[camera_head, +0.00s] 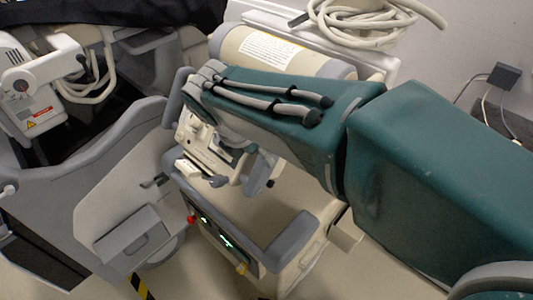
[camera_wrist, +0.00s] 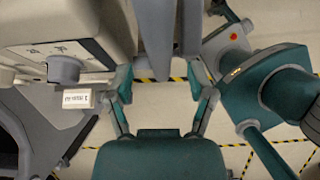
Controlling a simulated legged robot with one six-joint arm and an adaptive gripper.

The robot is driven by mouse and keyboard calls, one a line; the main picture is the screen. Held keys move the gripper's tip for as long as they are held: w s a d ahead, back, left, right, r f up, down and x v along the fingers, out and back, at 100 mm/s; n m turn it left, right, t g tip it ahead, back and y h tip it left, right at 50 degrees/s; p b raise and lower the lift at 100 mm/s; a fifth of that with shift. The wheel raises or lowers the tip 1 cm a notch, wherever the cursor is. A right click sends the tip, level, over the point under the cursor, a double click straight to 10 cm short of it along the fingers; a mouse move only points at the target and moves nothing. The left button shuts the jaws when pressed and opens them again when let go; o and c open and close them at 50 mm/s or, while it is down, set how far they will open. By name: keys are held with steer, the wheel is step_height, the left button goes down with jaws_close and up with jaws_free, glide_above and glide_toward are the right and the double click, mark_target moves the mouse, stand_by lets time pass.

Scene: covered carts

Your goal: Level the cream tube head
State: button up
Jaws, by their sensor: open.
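A cream cylindrical housing with a white printed label, apparently the cream tube head (camera_head: 312,62), lies behind my teal arm in the head view. It slants down to the right in the picture, and my arm hides its lower side. In the wrist view my gripper (camera_wrist: 161,84) is open, with its two teal-and-grey fingers spread. Grey bars (camera_wrist: 155,40) stand beyond and partly between the fingers; I cannot tell whether the fingers touch them. A cream housing with a grey knob (camera_wrist: 65,70) is left of the fingers.
A coiled pale cable (camera_head: 365,20) lies at the top right. A cart base with grey bumpers and lit green displays (camera_head: 215,232) stands below my arm. A grey cart (camera_head: 115,200) and a white device (camera_head: 35,85) are at left. Yellow-black tape marks the floor.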

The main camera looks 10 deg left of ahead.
steer(key=x, duration=0.6)
jaws_close()
